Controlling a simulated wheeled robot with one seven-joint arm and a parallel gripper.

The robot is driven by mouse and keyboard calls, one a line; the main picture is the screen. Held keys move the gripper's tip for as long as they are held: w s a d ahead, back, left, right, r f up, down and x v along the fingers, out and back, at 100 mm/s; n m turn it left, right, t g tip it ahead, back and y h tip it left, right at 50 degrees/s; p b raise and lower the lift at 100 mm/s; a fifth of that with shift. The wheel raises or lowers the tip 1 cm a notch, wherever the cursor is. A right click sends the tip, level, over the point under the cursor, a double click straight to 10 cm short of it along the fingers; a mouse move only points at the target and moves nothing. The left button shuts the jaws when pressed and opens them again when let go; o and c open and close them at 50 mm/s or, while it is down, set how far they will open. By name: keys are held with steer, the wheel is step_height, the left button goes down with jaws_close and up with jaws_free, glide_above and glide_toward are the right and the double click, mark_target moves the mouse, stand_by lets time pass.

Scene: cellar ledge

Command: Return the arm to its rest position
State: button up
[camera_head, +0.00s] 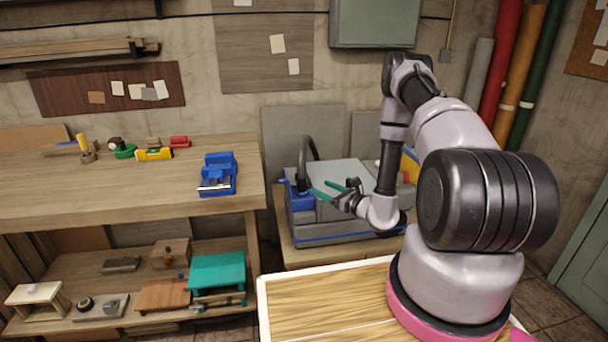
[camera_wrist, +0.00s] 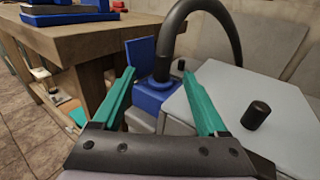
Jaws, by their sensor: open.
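My arm rises from its pink-rimmed base at the right of the head view and bends down toward the left. My gripper (camera_head: 322,190) has green fingers, spread apart with nothing between them. It is in front of a grey and blue machine (camera_head: 340,228) with a black curved hose. In the wrist view the open gripper (camera_wrist: 163,95) points at the blue hose fitting (camera_wrist: 157,92), with the hose (camera_wrist: 232,22) arching up to the right. I cannot tell whether the fingers touch the machine.
A wooden workbench (camera_head: 100,195) stands at the left, with a blue vise (camera_head: 218,173) near its right end. Its lower shelf holds a teal stool-like piece (camera_head: 217,270) and several tools. A wood-topped surface (camera_head: 320,300) lies in front. Coloured rolls (camera_head: 500,70) lean at the back right.

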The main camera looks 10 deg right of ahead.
steer(key=s+a+r+n+g+y, duration=0.2)
steer(key=a+r+n+g, duration=0.15)
steer(key=r, duration=0.45)
steer(key=s+a+r+n+g+y, duration=0.25)
steer(key=r+n, duration=0.25)
steer(key=r, duration=0.3)
steer(key=s+a+r+n+g+y, duration=0.15)
steer(key=a+r+n+g, duration=0.25)
steer(key=r, duration=0.4)
steer(key=s+r+n+g+h, duration=0.55)
steer(key=s+r+n, duration=0.5)
steer(key=s, duration=0.55)
steer(key=s+d+r+n+t+h, duration=0.2)
steer(key=s+d+r+t+h, duration=0.5)
steer(key=d+r, duration=0.3)
steer(key=shift+s+d+t+h, duration=0.35)
steer(key=shift+s+d+h, duration=0.05)
steer(key=shift+s+h, duration=0.05)
